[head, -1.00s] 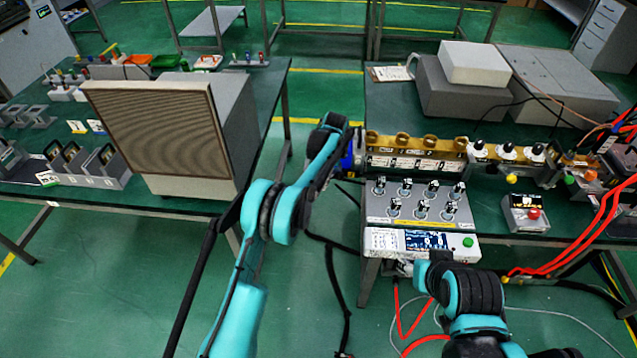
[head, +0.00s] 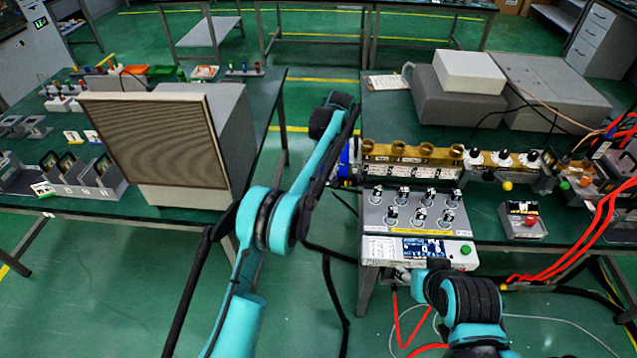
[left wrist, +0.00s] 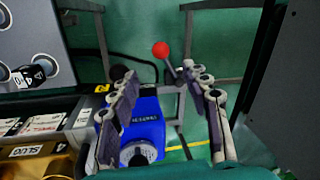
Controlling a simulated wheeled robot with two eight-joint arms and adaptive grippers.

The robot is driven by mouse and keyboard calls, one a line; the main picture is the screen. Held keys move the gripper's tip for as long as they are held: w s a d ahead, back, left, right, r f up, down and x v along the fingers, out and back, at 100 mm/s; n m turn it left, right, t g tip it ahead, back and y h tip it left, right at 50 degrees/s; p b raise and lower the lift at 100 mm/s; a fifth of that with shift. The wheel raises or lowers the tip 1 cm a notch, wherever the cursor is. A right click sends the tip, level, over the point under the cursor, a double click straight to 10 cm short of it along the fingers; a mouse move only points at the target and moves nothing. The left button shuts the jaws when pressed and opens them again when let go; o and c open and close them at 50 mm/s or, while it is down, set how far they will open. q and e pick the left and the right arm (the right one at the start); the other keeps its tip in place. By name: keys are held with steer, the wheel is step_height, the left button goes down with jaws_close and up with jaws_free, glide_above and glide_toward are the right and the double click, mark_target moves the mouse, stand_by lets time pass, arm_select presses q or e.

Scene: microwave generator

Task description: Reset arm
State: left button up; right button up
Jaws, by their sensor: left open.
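My left gripper (left wrist: 160,72) is open in the left wrist view, with its two fingers spread and nothing between them that it grips. A blue device (left wrist: 146,122) with a dark round knob lies below and partly behind the left finger. A red ball on a lever (left wrist: 161,48) shows beyond the fingertips, apart from them as far as I can tell. In the head view my left arm rises to the table's left edge and hides most of the blue device (head: 352,165); the gripper itself is hidden there.
A grey panel with several black knobs (head: 402,213) and a box with a screen and green button (head: 420,249) stand at the right table's front left corner. Brass cylinders (head: 430,153) line up behind. A large grey box (head: 150,145) stands on the left table. Red cables (head: 590,240) hang at right.

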arm_select(q)
steer(key=shift+d+r, duration=0.2)
steer(key=shift+r, duration=0.85)
steer(key=s+a+r+m+t+h, duration=0.15)
steer(key=s+a+r, duration=0.25)
steer(key=s+r, duration=0.4)
steer(key=s+a+r+t, duration=0.2)
steer(key=s+a+r, duration=0.2)
steer(key=s+r, duration=0.3)
steer(key=s+a+f+t, duration=0.2)
steer(key=s+f, duration=0.2)
steer(key=s, duration=0.7)
steer(key=s+a+f+t, duration=0.2)
steer(key=s+a+f, duration=0.1)
steer(key=s, duration=0.9)
steer(key=shift+s+f+m+h, duration=0.3)
steer(key=shift+f+m+h, duration=0.05)
steer(key=shift+m, duration=0.1)
